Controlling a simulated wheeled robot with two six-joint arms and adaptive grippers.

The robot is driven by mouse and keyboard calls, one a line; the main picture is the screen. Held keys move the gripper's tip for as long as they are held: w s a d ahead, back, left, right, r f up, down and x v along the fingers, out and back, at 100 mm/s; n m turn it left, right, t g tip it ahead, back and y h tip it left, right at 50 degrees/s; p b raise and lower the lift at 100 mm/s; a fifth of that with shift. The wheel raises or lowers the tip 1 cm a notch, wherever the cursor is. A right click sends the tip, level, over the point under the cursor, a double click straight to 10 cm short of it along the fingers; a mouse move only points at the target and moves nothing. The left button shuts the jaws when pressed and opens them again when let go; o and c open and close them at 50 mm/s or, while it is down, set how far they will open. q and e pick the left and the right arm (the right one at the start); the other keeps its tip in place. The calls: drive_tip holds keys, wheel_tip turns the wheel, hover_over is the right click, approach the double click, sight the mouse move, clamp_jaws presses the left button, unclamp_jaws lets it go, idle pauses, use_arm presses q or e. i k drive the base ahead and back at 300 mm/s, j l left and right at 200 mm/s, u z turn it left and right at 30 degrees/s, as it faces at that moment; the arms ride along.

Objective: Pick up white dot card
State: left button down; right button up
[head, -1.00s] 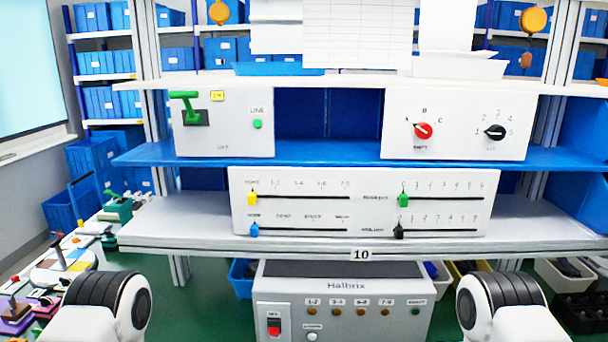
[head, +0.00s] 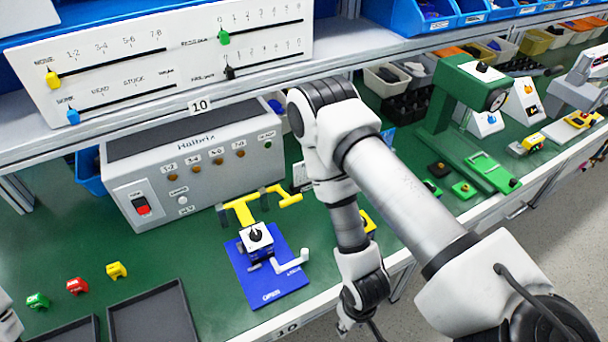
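I cannot clearly make out a white card with a dot. A small white card-like piece (head: 300,176) shows beside my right arm, behind the yellow handle, mostly hidden by the arm. My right arm comes in from the right, bends at the elbow and hangs down over the table's front edge. Its gripper end (head: 347,318) is small and dark, right of the blue plate, and its fingers cannot be told apart. Only a white bit of my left arm shows at the left edge; its gripper is out of view.
A blue plate (head: 284,293) with a knob and yellow handle (head: 262,204) stands on the green table. The Halbrix box (head: 190,160) is behind. Dark trays (head: 152,318) and small coloured blocks lie left. A green machine (head: 458,92) and white wedge stands (head: 486,122) are right.

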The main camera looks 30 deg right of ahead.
sight(300, 177)
drive_tip(key=k+l+z, duration=0.1)
drive_tip(key=z, duration=0.25)
drive_tip(key=k+l+z, duration=0.15)
drive_tip(key=z, duration=0.2)
drive_tip(key=k+l+z, duration=0.2)
drive_tip(key=z, duration=0.15)
drive_tip(key=k, duration=0.05)
